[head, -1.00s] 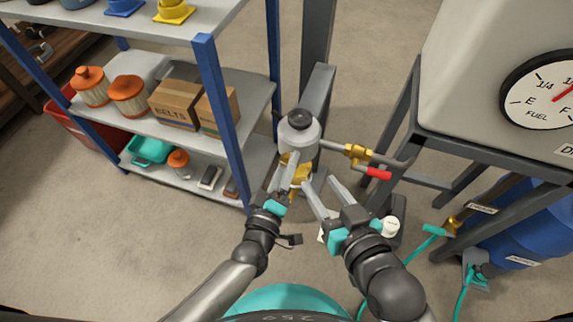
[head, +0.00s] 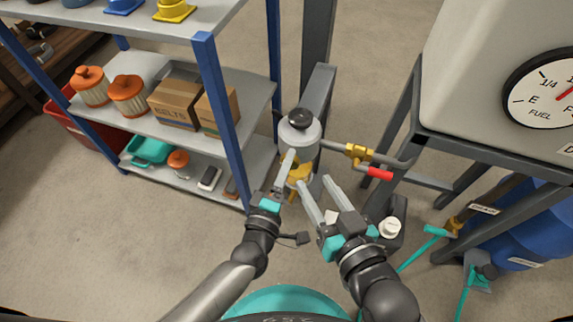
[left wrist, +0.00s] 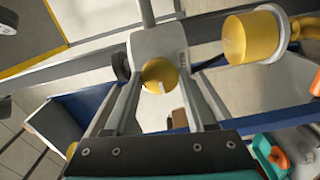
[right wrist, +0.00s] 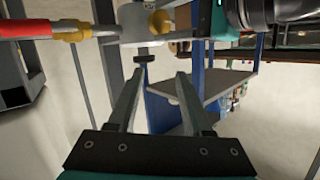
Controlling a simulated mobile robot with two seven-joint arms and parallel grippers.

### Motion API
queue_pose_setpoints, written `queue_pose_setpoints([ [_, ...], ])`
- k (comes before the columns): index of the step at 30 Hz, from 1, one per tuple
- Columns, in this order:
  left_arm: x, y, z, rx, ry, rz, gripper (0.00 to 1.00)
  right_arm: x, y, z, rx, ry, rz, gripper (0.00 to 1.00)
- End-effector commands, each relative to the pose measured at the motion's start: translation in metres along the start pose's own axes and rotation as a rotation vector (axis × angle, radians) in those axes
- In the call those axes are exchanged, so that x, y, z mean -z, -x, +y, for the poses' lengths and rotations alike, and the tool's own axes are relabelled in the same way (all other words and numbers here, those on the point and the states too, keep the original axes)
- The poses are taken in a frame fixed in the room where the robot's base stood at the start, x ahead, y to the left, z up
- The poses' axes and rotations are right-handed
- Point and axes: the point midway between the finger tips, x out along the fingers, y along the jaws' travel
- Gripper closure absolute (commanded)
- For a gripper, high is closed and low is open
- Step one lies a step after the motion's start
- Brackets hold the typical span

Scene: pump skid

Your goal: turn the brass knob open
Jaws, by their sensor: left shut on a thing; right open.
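The brass knob (head: 300,172) is low on the front of the grey filter housing (head: 299,133), partly hidden by my left gripper in the head view. In the left wrist view a round brass face (left wrist: 160,76) sits between the fingertips. My left gripper (head: 290,165) is shut on this knob; in the head view its fingers overlap. My right gripper (head: 314,183) is open, just right of and below the knob, with nothing held. In the right wrist view its fingers (right wrist: 160,77) are spread, with the housing beyond them.
A brass valve (head: 357,153) with a red handle (head: 379,174) sits on the pipe right of the housing. A blue-posted shelf (head: 226,110) with filters and boxes stands close on the left. A grey fuel tank (head: 480,75) on a dark frame stands at right.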

Motion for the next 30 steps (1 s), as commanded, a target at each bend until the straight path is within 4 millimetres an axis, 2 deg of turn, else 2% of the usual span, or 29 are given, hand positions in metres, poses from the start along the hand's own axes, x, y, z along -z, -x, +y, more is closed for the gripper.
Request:
queue_pose_setpoints([
  [5,0.000,0.000,0.000,0.001,0.004,0.000,1.00,-0.001,0.000,0.001,-0.001,0.001,-0.003,0.50],
  [6,0.000,0.000,0.000,0.001,0.004,0.000,0.42,-0.001,0.000,0.001,-0.001,0.002,-0.003,0.50],
  [13,0.000,0.000,0.000,0.001,0.002,0.000,0.16,-0.002,0.000,0.001,-0.002,0.003,-0.007,0.50],
  [23,0.000,0.002,0.000,0.001,0.001,0.000,0.15,-0.002,0.000,0.002,-0.004,0.004,-0.011,0.50],
  [30,0.000,0.019,0.000,0.003,-0.001,-0.001,0.15,-0.004,0.000,0.011,-0.027,0.026,-0.103,0.50],
])
